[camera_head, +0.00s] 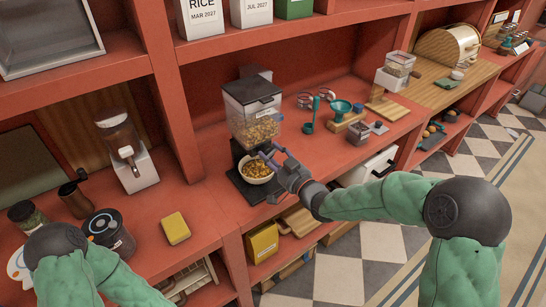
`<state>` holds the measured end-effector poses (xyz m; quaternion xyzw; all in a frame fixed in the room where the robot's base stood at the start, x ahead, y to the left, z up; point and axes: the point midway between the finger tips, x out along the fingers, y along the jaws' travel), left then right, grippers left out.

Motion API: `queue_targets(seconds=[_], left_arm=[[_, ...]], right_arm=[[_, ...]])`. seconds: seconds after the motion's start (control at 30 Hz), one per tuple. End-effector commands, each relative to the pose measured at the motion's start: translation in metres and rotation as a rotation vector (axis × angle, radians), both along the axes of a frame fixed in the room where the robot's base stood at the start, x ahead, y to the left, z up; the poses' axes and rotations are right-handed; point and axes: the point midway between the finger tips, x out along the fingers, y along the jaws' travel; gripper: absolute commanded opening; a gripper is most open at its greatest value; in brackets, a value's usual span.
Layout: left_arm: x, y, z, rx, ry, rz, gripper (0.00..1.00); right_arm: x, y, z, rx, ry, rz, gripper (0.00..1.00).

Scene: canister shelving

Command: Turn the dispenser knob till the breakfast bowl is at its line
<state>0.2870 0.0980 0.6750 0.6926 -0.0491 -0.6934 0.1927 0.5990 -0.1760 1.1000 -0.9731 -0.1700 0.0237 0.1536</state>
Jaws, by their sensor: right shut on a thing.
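The cereal dispenser (252,112) stands on the red shelf, with a clear hopper holding golden flakes above a dark stand. The white breakfast bowl (245,177) sits upright on the dark base under it, with flakes inside. Its line is too small to make out. My right gripper (272,157) is at the front of the dispenser, just above the bowl's right side. It is shut on the dispenser knob, which its fingers mostly hide. My left arm is at the lower left, and its gripper is out of the frame.
A yellow sponge-like block (175,228) and a dark round canister (108,229) are to the left. Green scoops and a funnel (341,108) stand right of the dispenser. A shelf upright (178,110) rises to its left. The shelf's front edge is close below the bowl.

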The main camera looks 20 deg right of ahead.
Motion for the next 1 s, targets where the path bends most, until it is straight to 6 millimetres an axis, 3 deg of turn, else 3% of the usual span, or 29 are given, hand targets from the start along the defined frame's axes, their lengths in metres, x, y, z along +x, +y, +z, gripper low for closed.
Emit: queue_targets(seconds=[0.03,0.2,0.23,0.3,0.77,1.0], left_arm=[[0.0,0.0,0.0,0.0,0.0,0.0,0.4],[0.0,0.0,0.0,0.0,0.0,0.0,0.4],[0.0,0.0,0.0,0.0,0.0,0.0,0.4],[0.0,0.0,0.0,0.0,0.0,0.0,0.4],[0.0,0.0,0.0,0.0,0.0,0.0,0.4],[0.0,0.0,0.0,0.0,0.0,0.0,0.4]], right_arm=[[-0.004,0.006,-0.012,-0.003,0.025,0.012,0.14],[-0.004,0.006,-0.012,-0.004,0.025,0.013,0.14],[-0.004,0.006,-0.012,-0.005,0.025,0.013,0.56],[-0.004,0.006,-0.012,-0.004,0.024,0.013,0.67],[-0.002,0.002,-0.005,-0.004,0.009,0.005,0.67],[-0.025,-0.007,-0.004,-0.003,0.008,0.003,0.67]])
